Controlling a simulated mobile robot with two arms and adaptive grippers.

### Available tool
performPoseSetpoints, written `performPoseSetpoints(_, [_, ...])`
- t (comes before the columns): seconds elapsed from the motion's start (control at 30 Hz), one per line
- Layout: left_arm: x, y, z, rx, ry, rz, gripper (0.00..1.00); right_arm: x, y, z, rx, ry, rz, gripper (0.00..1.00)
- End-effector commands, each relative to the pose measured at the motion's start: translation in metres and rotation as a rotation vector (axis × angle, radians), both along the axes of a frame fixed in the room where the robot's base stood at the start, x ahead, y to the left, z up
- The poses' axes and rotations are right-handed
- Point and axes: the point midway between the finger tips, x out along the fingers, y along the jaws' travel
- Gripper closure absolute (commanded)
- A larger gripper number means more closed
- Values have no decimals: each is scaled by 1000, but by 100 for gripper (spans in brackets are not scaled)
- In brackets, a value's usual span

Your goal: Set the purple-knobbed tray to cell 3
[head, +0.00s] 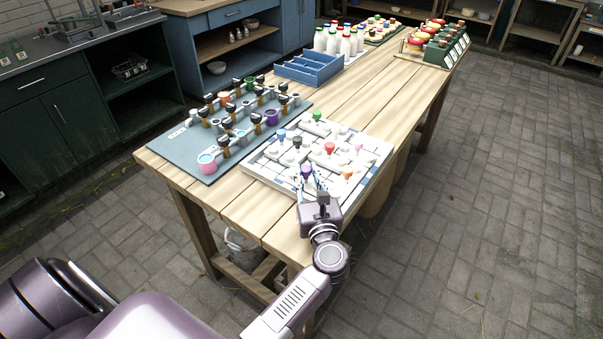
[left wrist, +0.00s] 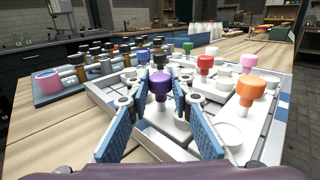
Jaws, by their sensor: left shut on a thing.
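The purple knob (head: 306,170) stands near the front edge of the white board (head: 258,173), and it also shows in the left wrist view (left wrist: 160,84). It sits on a pale tray (left wrist: 162,118) lying in the board. My left gripper (head: 312,184) reaches over the board's near edge, with its blue-padded fingers (left wrist: 160,112) on either side of the purple knob's tray and shut on it. The gripper partly hides the tray in the head view. I cannot read any cell numbers. My right gripper is not in view.
Close by on the board stand other knobs: orange (left wrist: 249,88), black (left wrist: 160,60), red (head: 329,147), pink (head: 358,148), blue (head: 282,134) and green (head: 317,115). A grey-blue mat (head: 181,155) with cups and valves lies left. A blue crate (head: 309,68) and bottles (head: 340,42) stand behind.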

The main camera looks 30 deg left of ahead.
Motion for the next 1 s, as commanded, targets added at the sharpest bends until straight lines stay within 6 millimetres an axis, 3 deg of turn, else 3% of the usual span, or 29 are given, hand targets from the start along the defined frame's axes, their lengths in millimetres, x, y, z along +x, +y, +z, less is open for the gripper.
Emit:
performPoseSetpoints(0.17, [0,0,-1,0,3,1,100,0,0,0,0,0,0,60])
performPoseSetpoints(0.2, [0,0,-1,0,3,1,75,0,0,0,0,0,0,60])
performPoseSetpoints(0.33, [0,1,-1,-1,2,1,61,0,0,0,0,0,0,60])
performPoseSetpoints(0.67, [-3,-2,-1,-1,2,0,61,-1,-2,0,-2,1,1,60])
performPoseSetpoints(1.0, [-43,-36,-2,-3,4,0,61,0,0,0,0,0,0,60])
